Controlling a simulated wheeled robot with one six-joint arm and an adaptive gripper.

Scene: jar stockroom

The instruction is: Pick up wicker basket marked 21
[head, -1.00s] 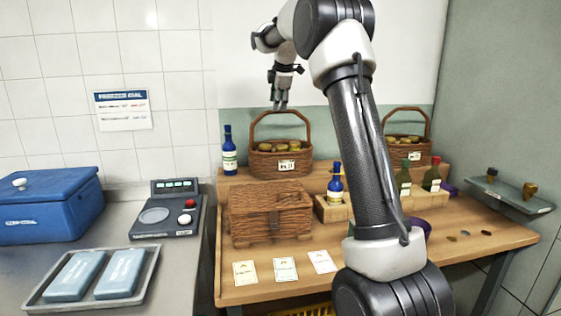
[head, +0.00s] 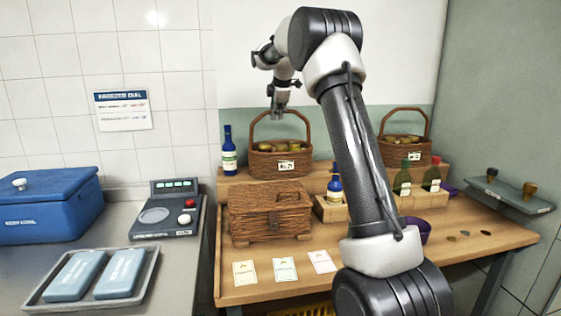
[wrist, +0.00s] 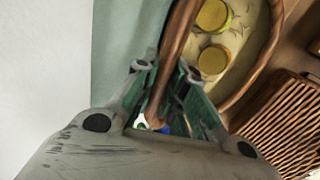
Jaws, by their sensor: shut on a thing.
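A wicker basket (head: 262,163) with a tall arched handle and a small white tag stands on the raised back shelf in the head view. The tag's number is too small to read surely. My gripper (head: 279,113) is at the top of its handle. In the wrist view the brown handle (wrist: 178,38) passes between the fingers of my gripper (wrist: 165,85), which are shut on it. Round yellow-lidded jars (wrist: 213,60) lie inside the basket. The basket still appears to rest on the shelf.
A second handled basket (head: 392,150) stands on the shelf at right. A blue-capped bottle (head: 229,152) stands close left of the held basket. A closed wicker hamper (head: 268,215) sits in front, with several small bottles to its right. The wall is close behind.

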